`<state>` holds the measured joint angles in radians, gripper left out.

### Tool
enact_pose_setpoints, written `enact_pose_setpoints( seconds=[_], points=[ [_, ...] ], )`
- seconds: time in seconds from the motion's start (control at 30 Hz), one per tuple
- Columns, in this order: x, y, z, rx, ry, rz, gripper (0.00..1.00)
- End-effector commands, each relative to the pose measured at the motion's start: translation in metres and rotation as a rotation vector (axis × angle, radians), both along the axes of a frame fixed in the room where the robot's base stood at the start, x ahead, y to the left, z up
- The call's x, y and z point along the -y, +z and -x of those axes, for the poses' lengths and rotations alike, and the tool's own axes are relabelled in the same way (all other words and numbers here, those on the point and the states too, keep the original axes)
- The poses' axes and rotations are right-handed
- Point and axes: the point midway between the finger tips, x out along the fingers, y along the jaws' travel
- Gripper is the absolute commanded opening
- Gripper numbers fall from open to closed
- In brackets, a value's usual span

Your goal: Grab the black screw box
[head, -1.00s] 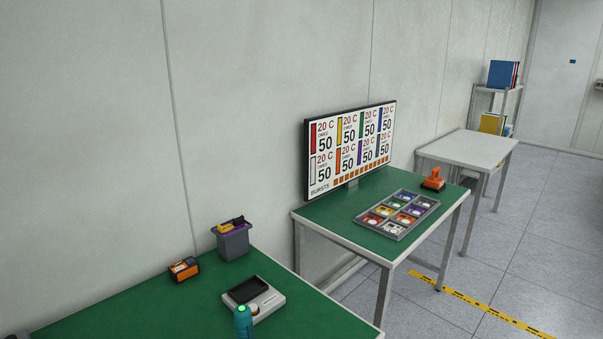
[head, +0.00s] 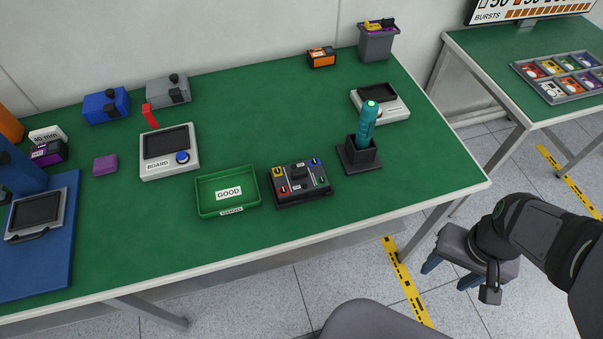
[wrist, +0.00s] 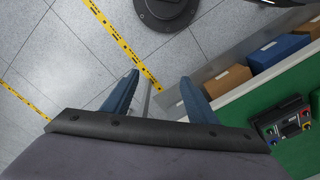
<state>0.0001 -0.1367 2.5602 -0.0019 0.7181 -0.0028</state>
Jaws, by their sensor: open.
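The black screw box (head: 300,174) lies on the green workbench near its front edge. It has a dark handle-like knob on top and small coloured patches at its corners. My gripper (head: 449,273) is beyond the bench's right front corner, over the floor, and apart from the box. In the wrist view its two blue fingers (wrist: 158,80) are spread with nothing between them.
A green tray marked GOOD (head: 214,208) sits just left of the box. A teal tool (head: 366,128) stands in a black holder (head: 359,156) to its right. A grey chair (head: 375,322) is in front of the bench. The bench edge (head: 400,219) lies between gripper and box.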

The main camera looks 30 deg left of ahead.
Motion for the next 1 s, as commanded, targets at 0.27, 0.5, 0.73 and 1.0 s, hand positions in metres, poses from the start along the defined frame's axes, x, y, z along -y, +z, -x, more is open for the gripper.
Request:
enact_pose_setpoints(
  seconds=[0.27, 0.5, 0.73, 1.0],
  points=[
    [0.0, 0.0, 0.0, 0.0, 0.0, 0.0, 0.53],
    [0.0, 0.0, 0.0, 0.0, 0.0, 0.0, 0.56],
    [0.0, 0.0, 0.0, 0.0, 0.0, 0.0, 0.56],
    [-0.021, 0.013, -0.033, 0.0, 0.075, 0.0, 0.56]
  ],
)
